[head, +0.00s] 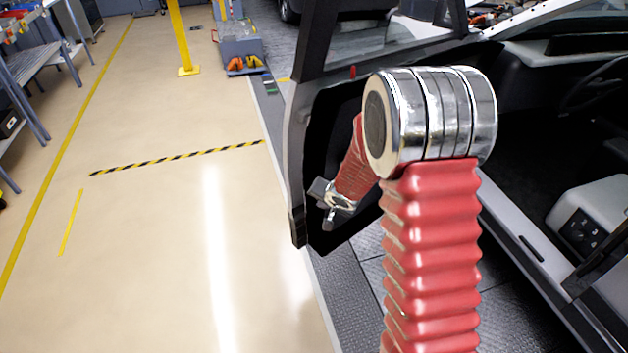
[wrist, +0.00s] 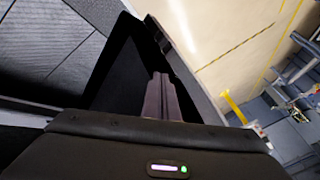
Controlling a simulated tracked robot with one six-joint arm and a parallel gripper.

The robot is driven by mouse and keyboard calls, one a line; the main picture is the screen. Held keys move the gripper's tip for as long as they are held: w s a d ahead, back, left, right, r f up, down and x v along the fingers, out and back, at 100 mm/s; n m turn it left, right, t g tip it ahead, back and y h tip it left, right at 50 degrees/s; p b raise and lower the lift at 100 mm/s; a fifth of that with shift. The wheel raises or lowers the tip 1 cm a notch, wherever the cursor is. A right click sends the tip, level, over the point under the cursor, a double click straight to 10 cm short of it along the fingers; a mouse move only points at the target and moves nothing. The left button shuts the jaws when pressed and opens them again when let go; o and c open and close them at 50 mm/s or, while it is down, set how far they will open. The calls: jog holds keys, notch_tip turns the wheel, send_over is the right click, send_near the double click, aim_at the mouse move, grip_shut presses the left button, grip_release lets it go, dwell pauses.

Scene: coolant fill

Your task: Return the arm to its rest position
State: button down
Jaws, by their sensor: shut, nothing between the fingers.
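My gripper (head: 330,203) shows in the head view at the end of my red-sleeved arm, just left of the arm's silver joint. It is in front of the dark inner side of the open car door (head: 296,150). Its fingers are shut with nothing between them. In the wrist view the closed fingers of my gripper (wrist: 161,98) point up the picture over the dark door panel. Whether the gripper touches the door cannot be told. My upper arm hides part of the car's door opening.
The car's dark interior (head: 530,130) and sill lie to the right. A workbench (head: 40,62) stands at the far left. A yellow post (head: 180,40) and a grey box with orange items (head: 240,48) are at the back. The beige floor (head: 150,230) on the left is clear.

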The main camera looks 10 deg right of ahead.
jog(key=s+a+r+n+g+y, duration=0.3)
jog(key=s+a+r+y, duration=0.2)
jog(key=s+a+r, duration=0.75)
jog(key=s+d+r+n+h, duration=0.1)
jog(key=s+d+r+h, duration=0.1)
jog(key=s, duration=0.5)
jog(key=s+d+r+n+t+h, duration=0.1)
jog(key=s+d+r+n+h, duration=0.1)
jog(key=s+d+r, duration=0.3)
jog(key=s+d+r+n+h, duration=0.1)
jog(key=s+d+r+h, duration=0.1)
jog(key=s+r, duration=0.5)
jog(key=shift+s+d+r+n, duration=0.15)
jog(key=shift+s+d+n, duration=0.15)
jog(key=shift+s+d, duration=0.65)
jog(key=shift+s, duration=0.1)
dwell(0.9)
